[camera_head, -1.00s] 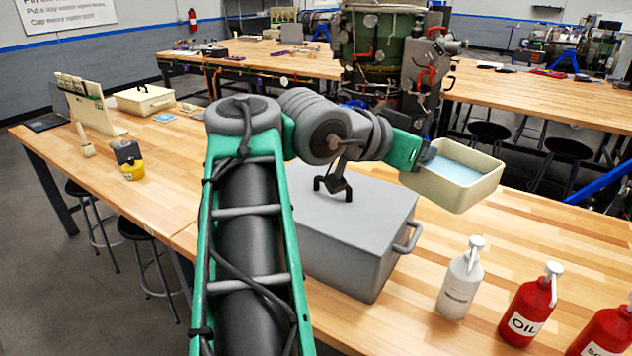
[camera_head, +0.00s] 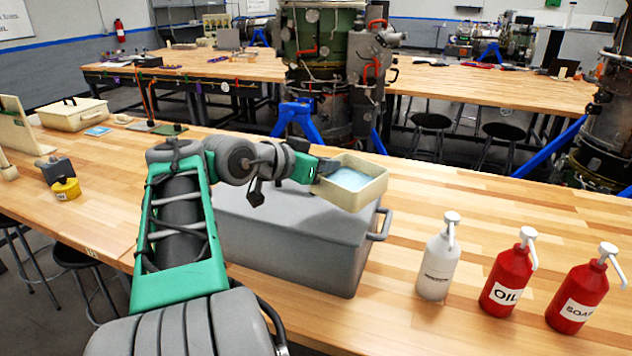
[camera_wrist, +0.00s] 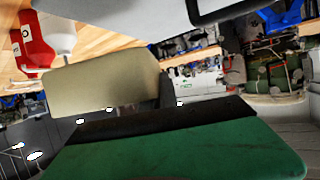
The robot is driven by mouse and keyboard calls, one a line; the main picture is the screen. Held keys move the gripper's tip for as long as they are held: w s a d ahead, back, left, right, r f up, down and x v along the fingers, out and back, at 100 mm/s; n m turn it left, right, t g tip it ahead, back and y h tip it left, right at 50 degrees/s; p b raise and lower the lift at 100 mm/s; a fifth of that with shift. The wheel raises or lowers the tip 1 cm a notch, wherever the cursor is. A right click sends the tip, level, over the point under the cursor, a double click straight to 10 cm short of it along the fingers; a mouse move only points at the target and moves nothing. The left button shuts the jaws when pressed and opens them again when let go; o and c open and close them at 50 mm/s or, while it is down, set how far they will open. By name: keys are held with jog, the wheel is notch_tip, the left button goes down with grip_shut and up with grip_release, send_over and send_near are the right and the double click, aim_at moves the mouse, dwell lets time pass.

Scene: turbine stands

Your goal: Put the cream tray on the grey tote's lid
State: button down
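The cream tray (camera_head: 352,198) has light blue contents or a blue inner floor and is held nearly level at the end of my arm. My gripper (camera_head: 324,170) is shut on the tray's left edge. The tray is above the right end of the grey tote (camera_head: 300,245), and I cannot tell the exact gap to its lid. The tote stands on the wooden table with its lid partly hidden behind my arm. In the wrist view the tray (camera_wrist: 105,82) shows as a cream wall beyond my green gripper body, and the fingertips are hidden.
A white pump bottle (camera_head: 438,262), a red OIL bottle (camera_head: 506,275) and a red SOAP bottle (camera_head: 582,292) stand right of the tote. A cream lidded box (camera_head: 72,116), a yellow container (camera_head: 66,188) and a dark container (camera_head: 55,168) are at left. Bare table (camera_head: 480,200) lies behind the bottles.

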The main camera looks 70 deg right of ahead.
jog(key=d+f, duration=0.1)
jog(key=f, duration=0.1)
jog(key=w+f, duration=0.1)
jog(key=f, duration=0.1)
jog(key=w+d+f+p, duration=0.1)
jog(key=f, duration=0.1)
jog(key=shift+w+d+f, duration=0.2)
jog(key=shift+d+f, duration=0.15)
jog(key=shift+f, duration=0.35)
jog(key=shift+f, duration=0.1)
jog(key=shift+f+b, duration=0.15)
jog(key=shift+b, duration=0.15)
jog(key=c, duration=1.6)
grip_release()
jog(key=shift+c, duration=0.2)
